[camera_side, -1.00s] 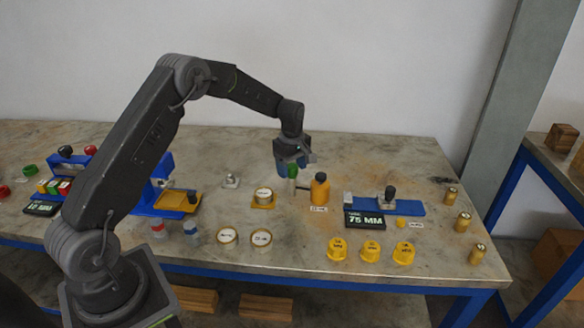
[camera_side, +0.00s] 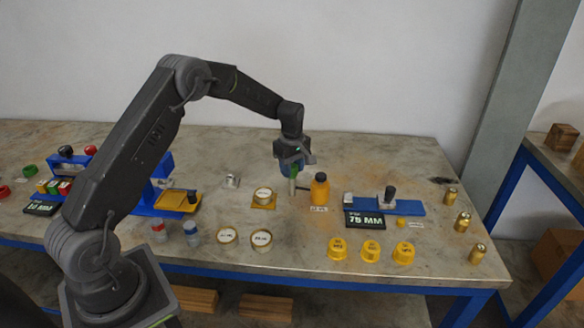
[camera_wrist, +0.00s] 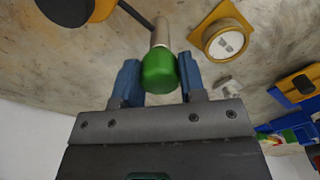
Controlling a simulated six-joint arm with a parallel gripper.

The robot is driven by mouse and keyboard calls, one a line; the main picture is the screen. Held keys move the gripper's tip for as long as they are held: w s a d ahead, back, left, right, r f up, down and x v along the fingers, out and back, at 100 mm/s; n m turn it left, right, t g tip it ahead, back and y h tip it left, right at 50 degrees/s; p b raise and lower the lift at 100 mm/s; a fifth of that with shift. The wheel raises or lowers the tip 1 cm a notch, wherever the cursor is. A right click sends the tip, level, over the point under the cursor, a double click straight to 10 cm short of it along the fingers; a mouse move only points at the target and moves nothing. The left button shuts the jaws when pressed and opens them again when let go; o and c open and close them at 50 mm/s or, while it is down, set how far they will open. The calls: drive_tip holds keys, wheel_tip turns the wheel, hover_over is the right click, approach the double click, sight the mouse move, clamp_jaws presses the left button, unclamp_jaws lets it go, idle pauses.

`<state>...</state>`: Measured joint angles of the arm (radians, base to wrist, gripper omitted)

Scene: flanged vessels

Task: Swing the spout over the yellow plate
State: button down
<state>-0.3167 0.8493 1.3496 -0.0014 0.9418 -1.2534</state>
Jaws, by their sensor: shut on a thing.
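An orange vessel with a dark top (camera_side: 320,188) stands on the table; its edge also shows in the wrist view (camera_wrist: 98,10). A dark thin spout arm (camera_wrist: 136,14) runs from it to a pale upright post (camera_wrist: 160,34) with a green knob (camera_wrist: 158,72). My gripper (camera_side: 293,168) is over the post, its two blue fingers either side of the green knob, shut on it. The yellow plate (camera_side: 253,206) lies left of the post in the side view, with a round pale-topped tin on it. In the wrist view the yellow plate (camera_wrist: 198,36) is right of the post, apart from it.
Two round tins (camera_side: 261,240) stand in front of the plate. A grey metal piece (camera_side: 232,180) lies left of it. Several yellow caps (camera_side: 371,250) are at the front. A blue stand with a 75 MM display (camera_side: 365,220) is right of the vessel. Bare table lies behind.

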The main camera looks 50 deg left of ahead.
drive_tip(key=shift+n, duration=0.4)
drive_tip(key=n, duration=0.3)
drive_tip(key=shift+n, duration=0.3)
drive_tip(key=n, duration=0.4)
drive_tip(key=shift+n, duration=0.3)
drive_tip(key=n, duration=0.4)
drive_tip(key=shift+n, duration=1.9)
drive_tip(key=c, duration=0.7)
unclamp_jaws()
drive_tip(key=shift+r, duration=0.1)
